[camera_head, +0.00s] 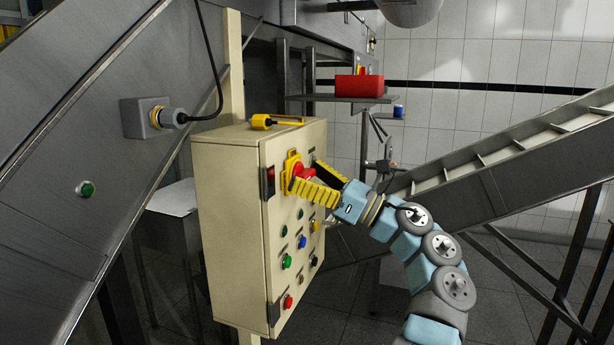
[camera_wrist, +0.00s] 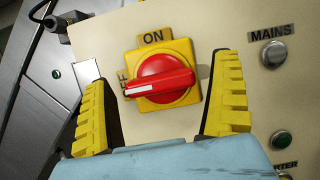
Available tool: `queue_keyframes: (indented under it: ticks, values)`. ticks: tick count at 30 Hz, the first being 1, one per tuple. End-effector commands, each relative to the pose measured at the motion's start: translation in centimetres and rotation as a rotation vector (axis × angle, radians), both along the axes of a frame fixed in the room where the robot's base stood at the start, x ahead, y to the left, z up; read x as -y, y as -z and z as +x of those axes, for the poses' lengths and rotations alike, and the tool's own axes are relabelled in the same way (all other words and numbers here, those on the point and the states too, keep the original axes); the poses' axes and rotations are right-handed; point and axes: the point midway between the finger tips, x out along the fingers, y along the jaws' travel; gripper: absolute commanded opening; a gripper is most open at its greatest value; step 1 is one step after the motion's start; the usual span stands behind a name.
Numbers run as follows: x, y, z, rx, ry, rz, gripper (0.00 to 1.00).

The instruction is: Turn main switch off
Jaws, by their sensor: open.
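The main switch is a red rotary knob (camera_wrist: 165,78) on a yellow square plate (camera_wrist: 180,52), on the front of a beige control cabinet (camera_head: 225,190). In the wrist view, "ON" stands above the plate, and a partly hidden label stands at its left. The knob's handle lies nearly level, its white-marked end pointing left at that label. The knob also shows in the head view (camera_head: 304,172). My gripper (camera_wrist: 160,78) is open, with one yellow ribbed finger on each side of the knob. I see no clear contact between fingers and knob.
A "MAINS" label (camera_wrist: 270,33) and a dark round lamp (camera_wrist: 273,54) are right of the switch. Several coloured buttons (camera_head: 287,262) sit lower on the cabinet. A yellow-and-black tool (camera_head: 263,122) lies on top. A conveyor (camera_head: 500,170) runs behind my arm.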

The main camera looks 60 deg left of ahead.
Motion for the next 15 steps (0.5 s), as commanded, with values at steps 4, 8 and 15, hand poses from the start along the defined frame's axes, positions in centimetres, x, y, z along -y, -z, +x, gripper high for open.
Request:
queue_keyframes:
  ticks: [4, 8, 15]
  values:
    - [0.4, 0.2, 0.4, 0.000, 0.001, 0.000, 0.94]
    - [1.5, 0.8, 1.5, -0.001, 0.003, -0.001, 0.94]
    - [4.7, 2.6, 4.5, -0.003, 0.003, -0.001, 0.94]
